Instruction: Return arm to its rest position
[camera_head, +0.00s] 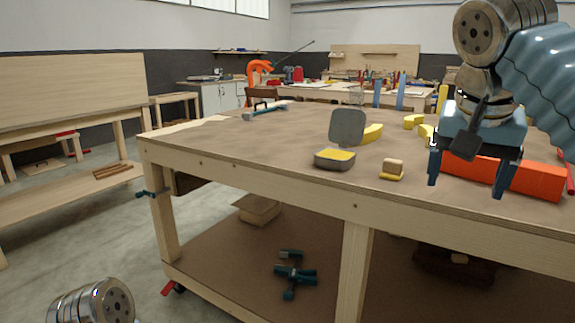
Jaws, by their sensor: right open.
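My right gripper (467,188) hangs over the right part of the workbench (250,145), its two dark fingers apart and pointing down. Nothing shows between the fingertips. An orange-red block (537,180) lies behind and to the right of the fingers. At the lower left, a round metal part of my left arm (92,302) shows; my left gripper is out of view.
A clamp (263,111) lies at the far edge. The bench's left half is mostly clear.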

